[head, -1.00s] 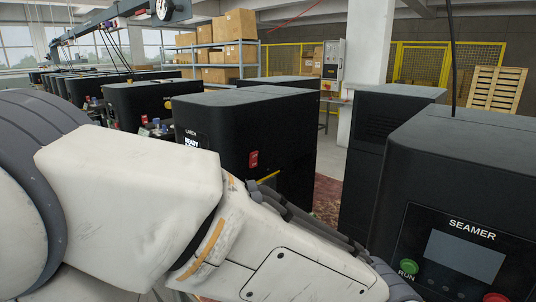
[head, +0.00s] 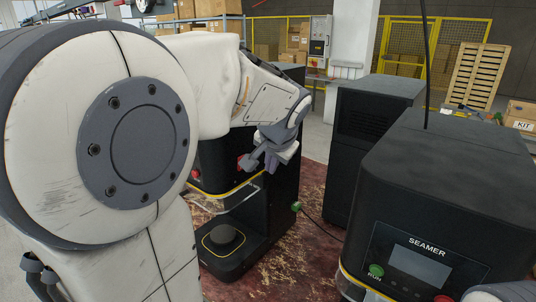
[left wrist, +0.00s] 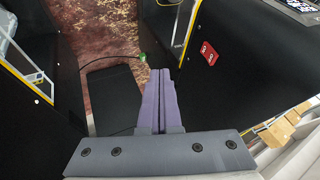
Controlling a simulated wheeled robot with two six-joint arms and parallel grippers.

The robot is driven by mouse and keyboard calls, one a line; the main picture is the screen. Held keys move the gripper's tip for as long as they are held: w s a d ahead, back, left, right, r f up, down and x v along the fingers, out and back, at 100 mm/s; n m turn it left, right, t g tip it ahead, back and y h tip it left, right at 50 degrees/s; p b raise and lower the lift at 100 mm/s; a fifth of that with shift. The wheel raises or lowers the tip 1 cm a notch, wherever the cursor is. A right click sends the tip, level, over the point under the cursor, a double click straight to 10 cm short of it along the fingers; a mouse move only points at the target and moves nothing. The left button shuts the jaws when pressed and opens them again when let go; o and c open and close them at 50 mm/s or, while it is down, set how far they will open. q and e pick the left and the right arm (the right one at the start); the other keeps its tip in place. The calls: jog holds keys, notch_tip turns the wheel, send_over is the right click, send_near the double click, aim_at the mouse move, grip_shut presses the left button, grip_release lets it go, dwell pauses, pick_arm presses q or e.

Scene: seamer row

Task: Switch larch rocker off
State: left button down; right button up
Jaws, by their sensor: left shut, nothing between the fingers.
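The larch machine (head: 284,200) is a black seamer, partly hidden behind my left arm in the head view; its name label is hidden there. Its red rocker (head: 241,161) shows as a small patch beside my left gripper (head: 249,163). In the left wrist view the red rocker (left wrist: 208,53) sits on the dark panel, with small pale marks on its two halves. Which half is pressed in is too small to tell. My left gripper (left wrist: 160,74) is shut and empty, its tips left of the rocker and apart from it in that view. My right gripper is not visible.
Another seamer (head: 440,200) with a green RUN button (head: 376,270) stands at the right. A tall black cabinet (head: 365,150) stands between the machines. Reddish worn floor (head: 312,230) with a cable lies in the gap. Yellow fencing (head: 405,60) stands behind.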

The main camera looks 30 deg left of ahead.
pick_arm(q)
jog(key=shift+y, duration=0.6)
jog(key=a+r, duration=0.1)
jog(key=r, duration=0.1)
jog(key=a+r, duration=0.1)
jog(key=shift+a+r, duration=0.2)
jog(key=shift+r, duration=0.15)
jog(key=w+a+f+p, duration=0.4)
jog(key=a+f, duration=0.3)
jog(key=a, duration=0.1)
jog(key=shift+w+a+f+p, duration=0.15)
jog(key=shift+w+a+p, duration=0.1)
jog(key=shift+p, duration=0.1)
